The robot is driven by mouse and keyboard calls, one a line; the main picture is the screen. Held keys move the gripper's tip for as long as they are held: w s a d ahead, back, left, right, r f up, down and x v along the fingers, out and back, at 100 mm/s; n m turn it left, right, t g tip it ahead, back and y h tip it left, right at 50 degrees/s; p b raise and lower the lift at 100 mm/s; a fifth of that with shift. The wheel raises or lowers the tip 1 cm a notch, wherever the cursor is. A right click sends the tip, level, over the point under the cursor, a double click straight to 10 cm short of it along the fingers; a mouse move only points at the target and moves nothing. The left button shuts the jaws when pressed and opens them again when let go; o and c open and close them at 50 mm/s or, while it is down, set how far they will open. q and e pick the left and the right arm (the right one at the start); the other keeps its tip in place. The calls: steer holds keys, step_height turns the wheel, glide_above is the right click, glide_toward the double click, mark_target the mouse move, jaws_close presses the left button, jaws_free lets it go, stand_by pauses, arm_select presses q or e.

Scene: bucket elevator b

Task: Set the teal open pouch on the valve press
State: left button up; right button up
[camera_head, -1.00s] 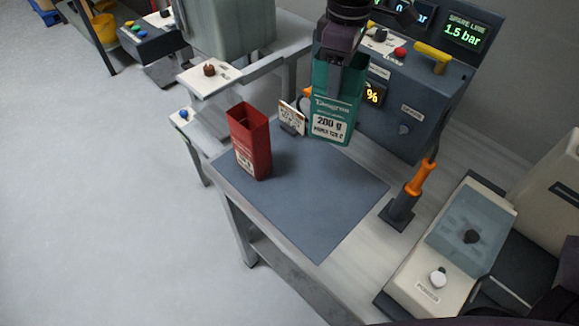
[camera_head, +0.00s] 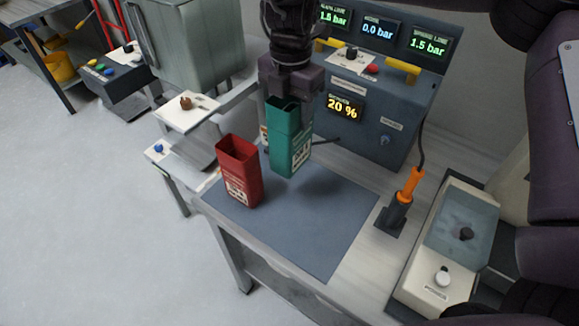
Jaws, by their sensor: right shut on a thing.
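The teal open pouch (camera_head: 288,150) hangs upright below my right gripper (camera_head: 287,98), which is shut on its upper part. Its white label faces the lower right and its open top shows at the back left. The pouch is over the rear left of the blue-grey mat (camera_head: 310,225), just right of a red open pouch (camera_head: 239,178) standing there. A small gap seems to separate its base from the mat. No machine carries a readable valve press label. A beige machine (camera_head: 440,262) with a clear lid and a knob stands at the right. My left gripper is not in view.
A dark control box (camera_head: 375,110) with lit displays stands behind the mat. An orange-handled tool (camera_head: 407,190) stands upright in a holder at the mat's right. A white plate with a brown knob (camera_head: 186,103) is at the left. The front of the mat is clear.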

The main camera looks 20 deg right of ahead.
mark_target(290, 159)
step_height(290, 159, down, 14)
steer(key=shift+w+f, duration=0.1)
stand_by(0.4)
steer(key=o, duration=0.7)
steer(key=shift+o, duration=0.2)
